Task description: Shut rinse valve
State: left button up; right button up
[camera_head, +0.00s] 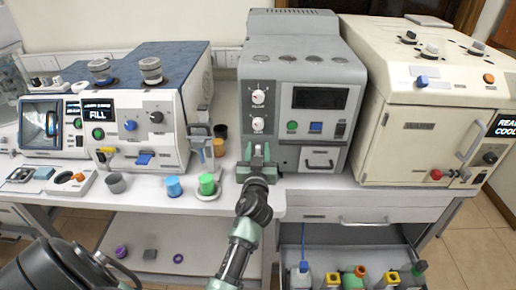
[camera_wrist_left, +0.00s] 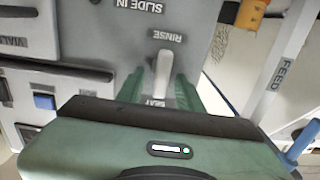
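The rinse valve shows in the left wrist view as a pale lever (camera_wrist_left: 163,66) just below the printed word RINSE on a grey panel. My left gripper (camera_wrist_left: 161,82) has one green finger on each side of this lever, and the fingers are apart. A narrow gap seems to show beside the lever, so I see no firm hold. In the head view my left gripper (camera_head: 257,152) is at the lower left front of the grey machine (camera_head: 297,75), where the lever is too small to make out. My right gripper is not in view.
A white machine with a FILL screen (camera_head: 97,112) stands to the left, and a cream cabinet (camera_head: 420,110) to the right. An open drawer (camera_head: 345,240) with bottles is below right.

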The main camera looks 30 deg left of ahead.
pick_arm(q)
grip_shut()
jog(key=shift+m, duration=0.4)
jog(key=m, duration=0.1)
jog(key=m+b, duration=0.1)
jog(key=shift+w+d+m, duration=0.1)
jog(key=shift+d+m, duration=0.1)
jog(key=shift+m, duration=0.2)
jog(key=m, duration=0.3)
jog(key=shift+w+d+f+m+b, duration=0.1)
jog(key=shift+d+m+b, duration=0.05)
jog(key=shift+m+b, duration=0.15)
jog(key=m, duration=0.2)
jog(key=shift+w+d+m, duration=0.1)
jog(key=shift+m, duration=0.3)
jog(key=m, duration=0.3)
jog(key=shift+d+f+m, duration=0.1)
jog(key=shift+f+m, duration=0.1)
jog(key=shift+m, duration=0.1)
jog(key=shift+f+m+p, duration=0.15)
jog(key=shift+m, duration=0.95)
jog(key=shift+f+m+p, duration=0.1)
jog(key=shift+m+p, duration=0.05)
jog(key=shift+m, duration=0.95)
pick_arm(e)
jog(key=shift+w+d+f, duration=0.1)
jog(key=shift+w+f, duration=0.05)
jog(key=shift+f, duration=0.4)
